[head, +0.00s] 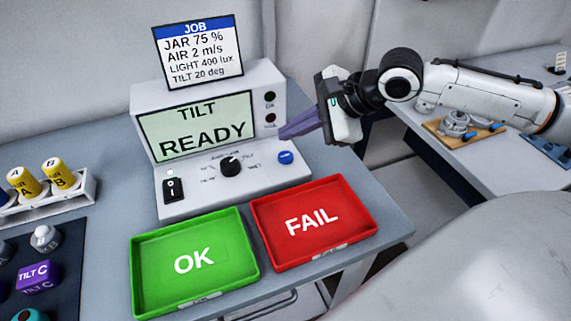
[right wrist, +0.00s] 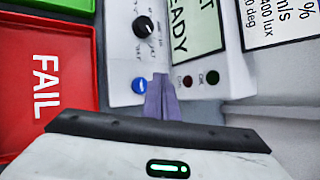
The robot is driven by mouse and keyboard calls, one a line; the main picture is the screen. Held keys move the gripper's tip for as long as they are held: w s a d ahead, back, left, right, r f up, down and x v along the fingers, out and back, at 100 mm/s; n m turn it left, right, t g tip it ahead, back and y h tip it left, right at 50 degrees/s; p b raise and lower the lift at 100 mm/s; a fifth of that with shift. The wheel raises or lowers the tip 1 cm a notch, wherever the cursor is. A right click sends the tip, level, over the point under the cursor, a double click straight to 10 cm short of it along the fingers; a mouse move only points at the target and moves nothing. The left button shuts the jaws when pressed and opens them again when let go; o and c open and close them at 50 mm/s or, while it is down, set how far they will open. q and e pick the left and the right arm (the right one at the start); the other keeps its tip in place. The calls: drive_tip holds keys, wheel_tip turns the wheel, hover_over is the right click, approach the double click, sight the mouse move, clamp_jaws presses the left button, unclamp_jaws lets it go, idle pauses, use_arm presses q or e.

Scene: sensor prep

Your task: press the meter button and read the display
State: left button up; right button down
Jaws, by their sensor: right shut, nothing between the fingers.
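The meter (head: 205,200) stands on the table, and its display (head: 197,125) reads "TILT READY". The blue button (head: 286,157) is at the right of its front panel, beside the dark knob (head: 231,166). My right gripper (head: 283,134) comes in from the right, with its purple fingers shut and empty. In the head view the fingertips are just above the button. In the right wrist view the button (right wrist: 138,86) shows beside the fingertips (right wrist: 160,78), and I cannot tell whether they touch. Two small dark lamps (head: 270,109) sit right of the display. My left gripper is out of view.
A job card (head: 198,50) above the meter reads JAR 75 %, AIR 2 m/s, LIGHT 400 lux, TILT 20 deg. A green OK tray (head: 226,225) and a red FAIL tray (head: 340,196) lie empty in front. Yellow cups (head: 60,172) and a purple TILT C block (head: 38,277) are at left.

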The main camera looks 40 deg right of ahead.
sight(291, 158)
wheel_tip(291, 158, down, 3)
drive_tip(key=shift+r, duration=0.1)
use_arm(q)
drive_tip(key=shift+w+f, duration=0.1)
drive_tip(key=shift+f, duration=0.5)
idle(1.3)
use_arm(e)
drive_tip(key=shift+f+p, duration=0.35)
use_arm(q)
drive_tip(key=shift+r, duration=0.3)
use_arm(e)
drive_tip(key=shift+f, duration=0.15)
